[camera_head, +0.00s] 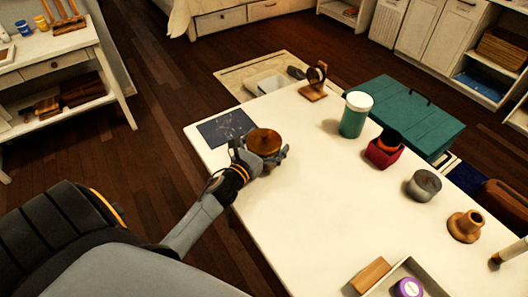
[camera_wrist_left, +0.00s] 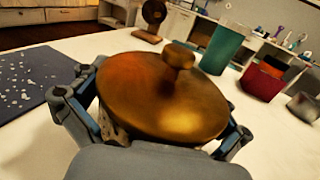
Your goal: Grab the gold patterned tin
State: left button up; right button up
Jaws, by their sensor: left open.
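The gold tin (camera_head: 264,141) is a round, low tin with a domed lid and a small knob on top. It stands on the white table near its left edge. My left gripper (camera_head: 262,156) is at the tin, its fingers on either side of it. In the left wrist view the tin's lid (camera_wrist_left: 163,95) fills the middle, and the fingers of my left gripper (camera_wrist_left: 160,128) flank it, open. The lid hides most of the tin's side and any contact with the fingers. My right gripper is not in view.
A dark speckled sheet (camera_head: 226,127) lies beside the tin. A teal canister (camera_head: 353,120), a red container (camera_head: 383,152), a grey round tin (camera_head: 423,185) and a wooden piece (camera_head: 465,226) stand further right. A tray (camera_head: 430,283) is at the front. The table's middle is clear.

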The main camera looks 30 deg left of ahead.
pick_arm(q)
jog(key=c, duration=1)
jog(key=shift+c, duration=0.5)
jog(key=shift+r, duration=0.1)
